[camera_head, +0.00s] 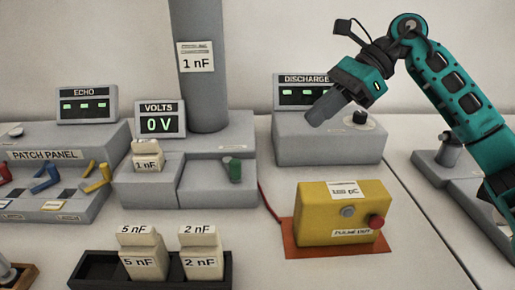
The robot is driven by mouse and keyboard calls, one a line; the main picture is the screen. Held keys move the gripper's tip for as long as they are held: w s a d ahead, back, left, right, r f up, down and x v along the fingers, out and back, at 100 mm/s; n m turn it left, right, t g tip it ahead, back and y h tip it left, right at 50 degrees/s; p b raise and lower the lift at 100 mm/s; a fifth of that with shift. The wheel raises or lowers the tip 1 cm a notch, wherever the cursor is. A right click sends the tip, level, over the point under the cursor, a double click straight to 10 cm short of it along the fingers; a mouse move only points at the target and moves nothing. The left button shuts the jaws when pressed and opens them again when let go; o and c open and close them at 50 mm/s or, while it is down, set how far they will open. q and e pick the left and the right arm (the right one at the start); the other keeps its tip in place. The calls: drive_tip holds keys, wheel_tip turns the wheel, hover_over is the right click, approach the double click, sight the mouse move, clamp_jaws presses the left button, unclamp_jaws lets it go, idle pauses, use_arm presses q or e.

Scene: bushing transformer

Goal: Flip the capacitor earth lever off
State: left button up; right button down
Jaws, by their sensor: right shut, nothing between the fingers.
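A small green lever (233,170) stands on the front right of the grey base block (205,180) below the tall grey cylinder marked 1 nF (205,95). It looks upright; no label on it is readable. My right gripper (322,112) is shut and empty. It is in the air to the right of and higher in the picture than the green lever, in front of the DISCHARGE unit (330,145), and apart from the lever. My left gripper is not in view.
A VOLTS display (160,118) reads 0 V. A yellow box (325,215) with a red button stands on an orange mat (300,249). A black tray (95,268) holds 5 nF and 2 nF blocks. The patch panel (50,180) is at left. Table right of the yellow box is clear.

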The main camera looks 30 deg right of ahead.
approach(231, 162)
drive_tip(key=shift+w+a+f, duration=0.15)
drive_tip(key=shift+a+f, duration=0.25)
drive_tip(key=shift+f, duration=0.45)
drive_tip(key=shift+w+a+f, duration=0.2)
drive_tip(key=shift+a+f, duration=0.2)
drive_tip(key=shift+f, duration=0.5)
drive_tip(key=shift+w+a+f, duration=0.15)
drive_tip(key=shift+a+f, duration=0.2)
drive_tip(key=shift+f, duration=0.5)
